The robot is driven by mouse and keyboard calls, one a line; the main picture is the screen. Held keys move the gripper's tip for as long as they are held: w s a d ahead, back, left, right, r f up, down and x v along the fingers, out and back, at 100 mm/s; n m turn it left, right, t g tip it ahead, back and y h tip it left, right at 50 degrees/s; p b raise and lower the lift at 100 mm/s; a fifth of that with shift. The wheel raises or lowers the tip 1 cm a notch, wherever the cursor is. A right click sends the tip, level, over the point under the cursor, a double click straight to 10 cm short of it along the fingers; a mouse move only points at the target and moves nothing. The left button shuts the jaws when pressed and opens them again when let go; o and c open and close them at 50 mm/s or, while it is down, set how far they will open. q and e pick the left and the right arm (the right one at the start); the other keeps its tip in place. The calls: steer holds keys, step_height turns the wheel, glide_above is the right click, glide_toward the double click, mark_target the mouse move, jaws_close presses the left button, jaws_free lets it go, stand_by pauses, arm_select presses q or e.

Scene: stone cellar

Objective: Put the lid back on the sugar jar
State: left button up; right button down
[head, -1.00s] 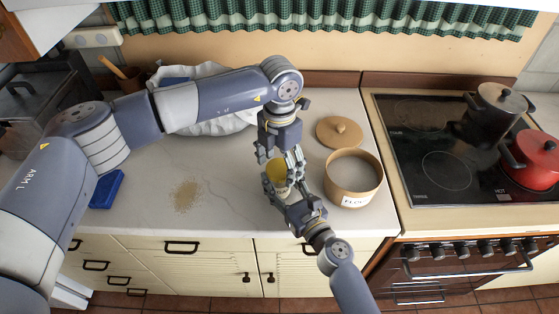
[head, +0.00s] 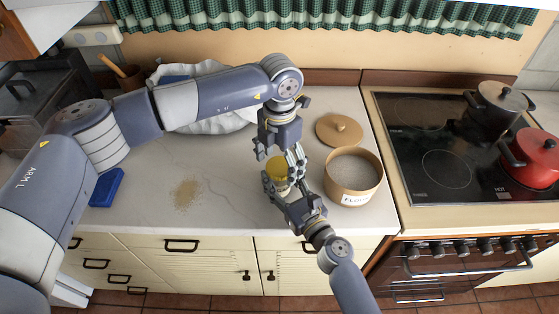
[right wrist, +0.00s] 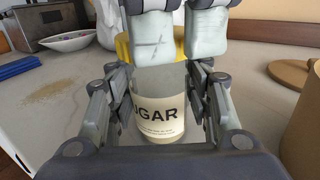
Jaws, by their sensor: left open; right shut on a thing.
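The sugar jar (right wrist: 160,112) is clear glass with a "SUGAR" label and pale contents; it stands upright in the right wrist view. My right gripper (head: 284,191) is shut around its body, and in the head view the jar is mostly hidden by the fingers. The yellow lid (head: 277,168) is at the jar's mouth; it also shows in the right wrist view (right wrist: 123,46), partly behind my left fingers. I cannot tell whether it is fully seated. My left gripper (head: 293,163) is open, pointing down beside the lid, with its fingertips close to the jar's top.
A flour canister (head: 353,178) stands open at the right, its wooden lid (head: 339,130) lying behind it. Spilled grains (head: 187,193) and a blue cloth-like item (head: 106,188) lie left. The hob (head: 445,150) holds pots.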

arm_select(q)
step_height(320, 180, up, 12)
stand_by(0.5)
arm_select(e)
steer(key=c, duration=0.7)
jaws_free()
steer(key=shift+c, duration=0.2)
steer(key=v, duration=1.2)
